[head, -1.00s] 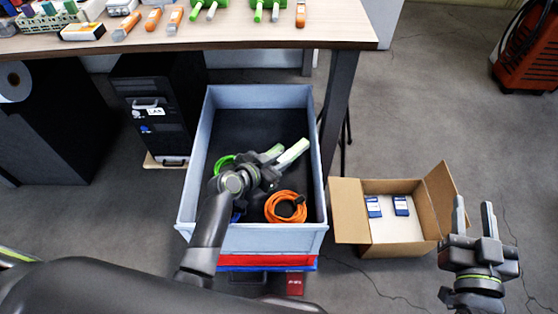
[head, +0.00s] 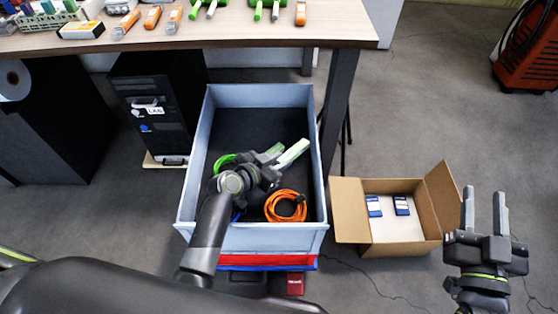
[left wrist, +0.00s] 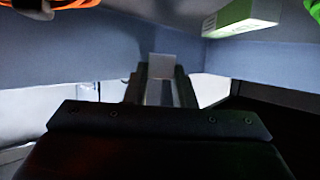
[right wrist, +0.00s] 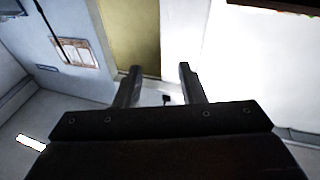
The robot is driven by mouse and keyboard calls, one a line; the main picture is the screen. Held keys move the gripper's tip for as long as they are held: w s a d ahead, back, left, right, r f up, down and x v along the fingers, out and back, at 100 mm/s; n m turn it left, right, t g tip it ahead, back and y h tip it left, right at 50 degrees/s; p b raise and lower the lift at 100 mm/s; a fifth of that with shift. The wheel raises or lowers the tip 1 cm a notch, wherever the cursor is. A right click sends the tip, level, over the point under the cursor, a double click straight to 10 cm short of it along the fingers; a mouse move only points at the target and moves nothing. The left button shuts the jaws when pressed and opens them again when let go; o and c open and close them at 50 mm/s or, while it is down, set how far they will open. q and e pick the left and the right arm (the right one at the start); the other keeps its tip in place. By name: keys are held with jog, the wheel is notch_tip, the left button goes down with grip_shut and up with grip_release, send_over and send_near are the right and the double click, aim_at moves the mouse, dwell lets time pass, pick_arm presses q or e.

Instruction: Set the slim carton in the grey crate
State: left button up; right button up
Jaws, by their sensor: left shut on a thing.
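In the left wrist view a pale end of the carton (left wrist: 162,70) shows between the fingers. I cannot tell whether it touches the crate bottom. My right gripper (head: 485,210) is open and empty, right of the crate, beyond the cardboard box; its fingers also show apart in the right wrist view (right wrist: 160,75).
In the crate lie an orange cable coil (head: 286,206), a green cable (head: 222,161) and another green-and-white carton (left wrist: 243,17). An open cardboard box (head: 398,246) with two blue-and-white packets stands right of the crate. The table leg (head: 340,100) is close to the crate's right side.

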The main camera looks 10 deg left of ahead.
pick_arm(q)
jog(key=shift+f, duration=0.2)
pick_arm(e)
jog(key=shift+s+a+r+t, duration=0.1)
jog(key=shift+r+t, duration=0.35)
jog(key=shift+r, duration=0.3)
jog(key=shift+s+a+r+t, duration=0.1)
jog(key=shift+r+t, duration=0.35)
jog(key=shift+r, duration=0.25)
pick_arm(q)
jog(key=o, duration=1)
pick_arm(e)
jog(key=shift+f, duration=0.1)
pick_arm(q)
jog(key=shift+r+p, duration=0.5)
jog(key=shift+r, duration=0.15)
jog(key=shift+p+v, duration=0.8)
jog(key=shift+v, duration=2.9)
pick_arm(e)
jog(key=s+f+g, duration=0.3)
jog(key=f+g, duration=0.3)
jog(key=f, duration=0.3)
jog(key=s+a+f+m+g+y, duration=0.1)
jog(key=s+f+g, duration=0.2)
jog(key=f+g, duration=0.3)
jog(key=shift+f+y, duration=0.3)
jog(key=shift+f, duration=1.35)
